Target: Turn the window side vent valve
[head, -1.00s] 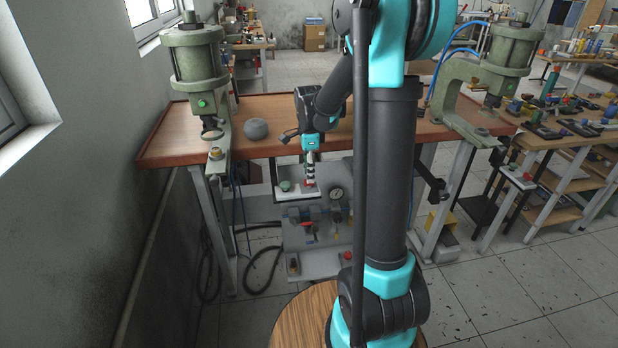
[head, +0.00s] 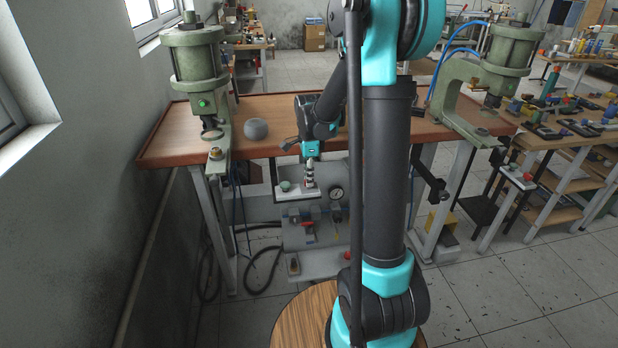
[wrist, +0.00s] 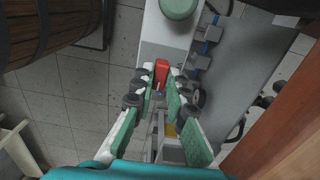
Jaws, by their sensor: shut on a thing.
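A white control box (head: 297,194) below the left front of the bench carries a round green button (head: 285,186). In the wrist view the green button (wrist: 178,8) is at the top, and a small red handle (wrist: 161,72) lies at the box's near end. My gripper (head: 310,186) points down at the right end of this box. In the wrist view its green-padded fingers (wrist: 160,90) close around the red handle. The handle is hidden behind the fingers in the head view, so its exact angle is hard to tell.
The wooden bench (head: 275,110) stands just behind my gripper, with a green press (head: 197,70) at left and another at right. A grey ball (head: 256,129) rests on the bench. A panel with a gauge (head: 336,193) and a red-handled fitting (head: 308,227) is below the box.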

